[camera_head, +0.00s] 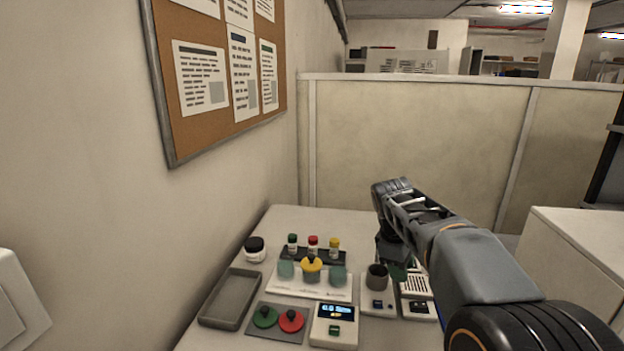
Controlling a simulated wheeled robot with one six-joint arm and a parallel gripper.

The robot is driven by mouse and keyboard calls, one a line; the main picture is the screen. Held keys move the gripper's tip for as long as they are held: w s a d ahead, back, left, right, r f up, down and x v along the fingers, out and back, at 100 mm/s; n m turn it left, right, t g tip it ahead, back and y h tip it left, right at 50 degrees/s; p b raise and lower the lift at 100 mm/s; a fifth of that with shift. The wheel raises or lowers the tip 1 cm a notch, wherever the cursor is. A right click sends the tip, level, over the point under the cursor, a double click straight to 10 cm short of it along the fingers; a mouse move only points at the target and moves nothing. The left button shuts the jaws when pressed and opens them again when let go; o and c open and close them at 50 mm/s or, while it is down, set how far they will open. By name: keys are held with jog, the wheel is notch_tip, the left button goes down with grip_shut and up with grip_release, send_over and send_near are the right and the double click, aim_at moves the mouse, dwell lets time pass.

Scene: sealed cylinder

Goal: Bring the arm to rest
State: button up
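My arm reaches in from the lower right, rises to a bend and comes down over the right part of the table (235,339). My gripper (396,262) is at its lower end, just right of a dark grey cup (377,279). The fingers are small and partly hidden by the arm, so I cannot tell if they are open or shut. Something green (399,273) shows at or below them; I cannot tell if it is held. A cylinder with a yellow lid (311,266) stands on a white base between two teal cylinders (286,269) (338,276).
A grey tray (204,318), a black-lidded jar (255,253), a rack of capped vials (313,245), green (265,317) and red (291,320) knobbed lids, and a display device (334,334) crowd the table. A wall stands left, a partition (420,135) behind, a white cabinet (575,245) right.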

jog(key=s+a+m+t+y+p, duration=0.1)
jog(key=s+a+m+p, duration=0.1)
jog(key=s+m, duration=0.3)
jog(key=s+a+m+t+y+p, duration=0.1)
jog(key=s+m+p, duration=0.4)
jog(key=s, duration=0.7)
jog(key=shift+s+a+f+t+y, duration=0.35)
jog(key=shift+a+t, duration=0.35)
jog(key=shift+a, duration=0.35)
